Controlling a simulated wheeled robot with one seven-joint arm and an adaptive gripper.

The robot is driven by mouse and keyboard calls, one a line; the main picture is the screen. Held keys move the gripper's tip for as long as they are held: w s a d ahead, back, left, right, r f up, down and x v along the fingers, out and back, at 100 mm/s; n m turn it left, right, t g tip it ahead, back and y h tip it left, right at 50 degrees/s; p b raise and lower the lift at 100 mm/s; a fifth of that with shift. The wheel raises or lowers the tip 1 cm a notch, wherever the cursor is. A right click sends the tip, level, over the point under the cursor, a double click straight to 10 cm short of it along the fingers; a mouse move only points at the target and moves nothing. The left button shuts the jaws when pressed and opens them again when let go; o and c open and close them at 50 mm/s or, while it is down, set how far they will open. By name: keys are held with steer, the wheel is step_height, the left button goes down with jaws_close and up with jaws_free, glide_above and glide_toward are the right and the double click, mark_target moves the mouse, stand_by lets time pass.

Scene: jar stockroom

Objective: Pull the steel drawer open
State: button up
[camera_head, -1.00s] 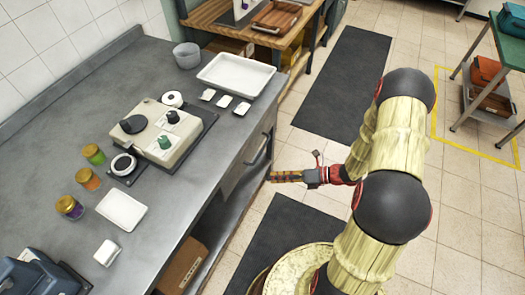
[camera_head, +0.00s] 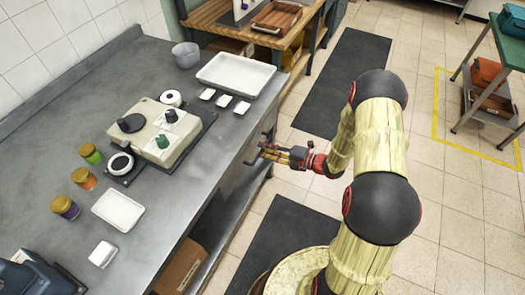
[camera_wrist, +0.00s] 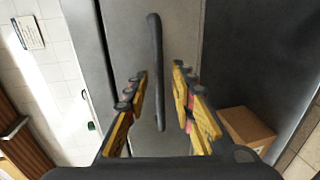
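The steel drawer (camera_wrist: 183,20) has a grey front under the steel counter, with a dark bar handle (camera_wrist: 156,60). In the wrist view the handle runs up and down the picture, between the two yellow and black fingers of my gripper (camera_wrist: 160,85). My gripper is open, with a gap on each side of the handle. In the head view my gripper (camera_head: 268,152) is at the counter's front edge, in front of the drawer, and its fingers partly hide the handle. I see no gap that shows the drawer pulled out.
The steel counter (camera_head: 150,210) carries a beige machine (camera_head: 165,130), a white tray (camera_head: 237,74), small dishes and several jars. A cardboard box (camera_head: 182,268) sits on the shelf below.

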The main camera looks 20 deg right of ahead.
steer(key=shift+w+a+f, duration=0.1)
steer(key=shift+w+a, duration=0.4)
steer(key=shift+w, duration=0.05)
steer(key=c, duration=0.3)
jaws_close()
stand_by(0.3)
